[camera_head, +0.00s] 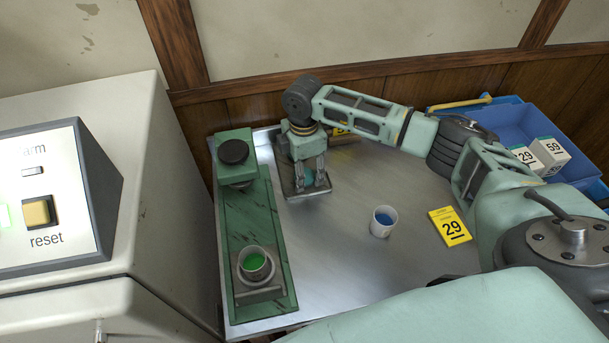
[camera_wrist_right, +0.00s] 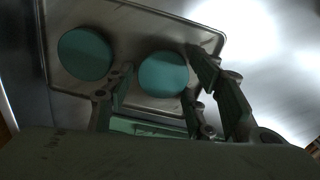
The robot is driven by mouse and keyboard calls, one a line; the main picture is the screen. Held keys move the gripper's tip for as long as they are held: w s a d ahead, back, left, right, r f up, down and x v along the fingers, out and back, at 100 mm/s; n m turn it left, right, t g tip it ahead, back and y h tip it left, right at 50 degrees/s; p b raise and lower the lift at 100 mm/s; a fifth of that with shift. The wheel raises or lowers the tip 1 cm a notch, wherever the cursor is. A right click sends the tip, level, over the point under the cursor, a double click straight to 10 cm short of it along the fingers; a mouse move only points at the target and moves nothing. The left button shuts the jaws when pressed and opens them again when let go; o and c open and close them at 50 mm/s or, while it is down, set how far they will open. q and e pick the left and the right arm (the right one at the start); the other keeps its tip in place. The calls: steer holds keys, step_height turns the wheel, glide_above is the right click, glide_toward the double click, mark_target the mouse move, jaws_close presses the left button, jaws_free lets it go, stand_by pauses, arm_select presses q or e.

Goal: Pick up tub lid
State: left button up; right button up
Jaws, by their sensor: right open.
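Two round teal lids lie on a metal tray (camera_wrist_right: 120,22) in the right wrist view. One lid (camera_wrist_right: 163,74) sits between the fingers of my right gripper (camera_wrist_right: 161,72); the other lid (camera_wrist_right: 86,54) lies to its left, outside the fingers. In the head view my right gripper (camera_head: 309,184) points down over the small tray (camera_head: 326,190), with a little teal (camera_head: 306,176) showing between its fingers. The gripper is open, and I cannot tell whether a finger touches the lid. A small white tub (camera_head: 383,221) with blue contents stands open on the table. My left gripper is out of view.
A green rig (camera_head: 246,215) with a green-filled cup (camera_head: 255,265) stands left of the tray. A blue crate (camera_head: 490,120) with white boxes is at the back right. The metal table (camera_head: 345,260) is clear in front.

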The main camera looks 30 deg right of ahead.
steer(key=shift+c, duration=0.6)
steer(key=c, duration=0.4)
steer(key=shift+r, duration=0.1)
